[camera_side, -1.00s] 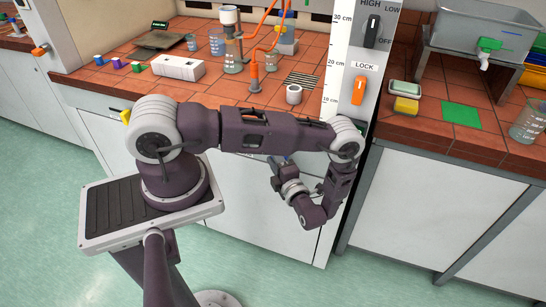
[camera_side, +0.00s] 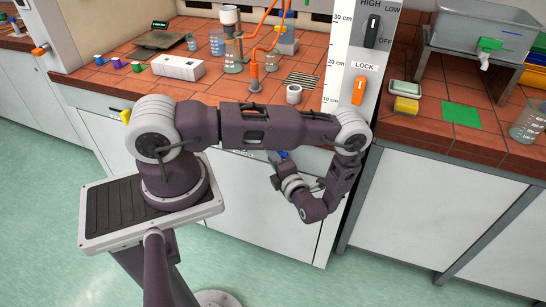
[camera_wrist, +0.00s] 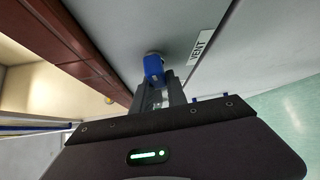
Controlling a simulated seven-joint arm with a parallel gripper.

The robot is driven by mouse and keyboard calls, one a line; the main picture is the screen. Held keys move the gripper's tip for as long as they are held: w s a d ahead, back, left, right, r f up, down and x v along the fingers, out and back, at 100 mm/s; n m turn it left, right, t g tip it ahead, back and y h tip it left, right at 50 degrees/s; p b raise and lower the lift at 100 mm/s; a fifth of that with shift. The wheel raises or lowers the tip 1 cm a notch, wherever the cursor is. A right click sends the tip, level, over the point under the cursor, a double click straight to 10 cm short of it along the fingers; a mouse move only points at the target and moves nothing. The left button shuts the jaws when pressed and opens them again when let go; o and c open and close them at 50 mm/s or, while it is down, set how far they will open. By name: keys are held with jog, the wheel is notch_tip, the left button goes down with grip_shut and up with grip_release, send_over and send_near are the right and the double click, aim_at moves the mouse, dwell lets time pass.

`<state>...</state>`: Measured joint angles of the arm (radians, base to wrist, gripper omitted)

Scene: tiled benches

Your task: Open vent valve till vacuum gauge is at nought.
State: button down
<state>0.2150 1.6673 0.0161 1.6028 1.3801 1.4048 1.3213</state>
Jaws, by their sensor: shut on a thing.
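The vent valve's blue handle (camera_wrist: 153,67) sticks out from the grey cabinet front in the wrist view, on a round pale base. A white label (camera_wrist: 200,46) reading VENT is on the panel to its right. My gripper (camera_wrist: 159,84) is shut on the blue handle, with one finger on each side. In the side view my gripper (camera_side: 277,167) is low at the cabinet front, under the bench edge, and a bit of blue (camera_side: 283,155) shows beside it. My own arm hides most of the valve there. I cannot make out the vacuum gauge in either view.
The tiled bench top (camera_side: 215,88) overhangs the cabinet front above my gripper. A tall white panel with an orange LOCK switch (camera_side: 359,91) and a black HIGH/LOW/OFF switch (camera_side: 372,31) stands right of it. A small white cup (camera_side: 294,94) is near the bench edge.

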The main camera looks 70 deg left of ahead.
jog(key=h, duration=0.1)
jog(key=n+h, duration=0.1)
jog(key=n+t+h, duration=0.1)
jog(key=shift+w+d+f, duration=0.1)
jog(key=shift+d+f, duration=0.05)
jog(key=shift+f, duration=0.1)
jog(key=n+h, duration=0.1)
jog(key=n+t+h, duration=0.1)
jog(key=shift+d+f+t+h, duration=0.1)
jog(key=shift+f+t+h, duration=0.15)
jog(key=shift+t+h, duration=0.05)
jog(key=shift+w+d+f+n+t+h, duration=0.1)
jog(key=shift+n+t+h, duration=0.35)
jog(key=shift+h, duration=0.1)
jog(key=shift+w+d+f+n+t+h, duration=0.1)
jog(key=shift+n+t+h, duration=0.25)
jog(key=shift+n+h, duration=0.15)
jog(key=shift+w+d+n+t+h, duration=0.15)
jog(key=shift+w+n+t+h, duration=0.1)
jog(key=shift+n+t+h, duration=0.65)
jog(key=shift+w+h, duration=0.1)
jog(key=shift+h, duration=0.15)
jog(key=c, duration=1.3)
grip_release()
